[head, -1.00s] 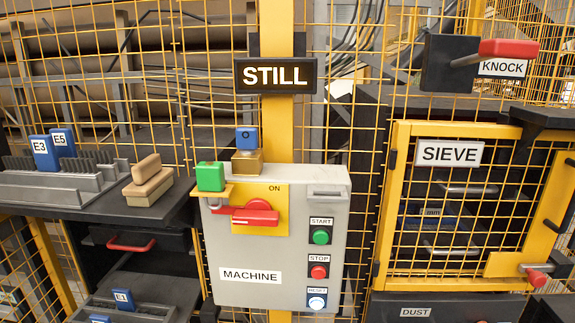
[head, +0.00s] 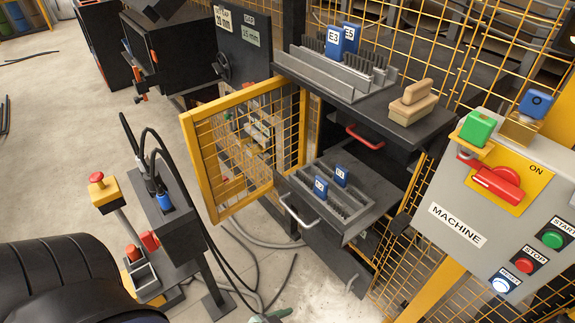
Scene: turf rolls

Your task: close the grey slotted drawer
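The grey slotted drawer (head: 279,184) stands pulled out of the dark cabinet below the shelf. It has a dark front with a pale bar handle (head: 299,213). Inside it is a grey slotted rack holding two blue tags (head: 341,175), one nearer the handle. Neither of my grippers can be made out in the head view, and nothing is seen touching the drawer.
A yellow mesh door (head: 216,163) stands open left of the drawer. A shelf (head: 352,108) above carries another grey rack with blue tags E3 and E5 and a wooden block (head: 412,103). A red-handled drawer (head: 366,137) sits beneath it. Cables and a post stand lower left; the machine box (head: 456,195) is right.

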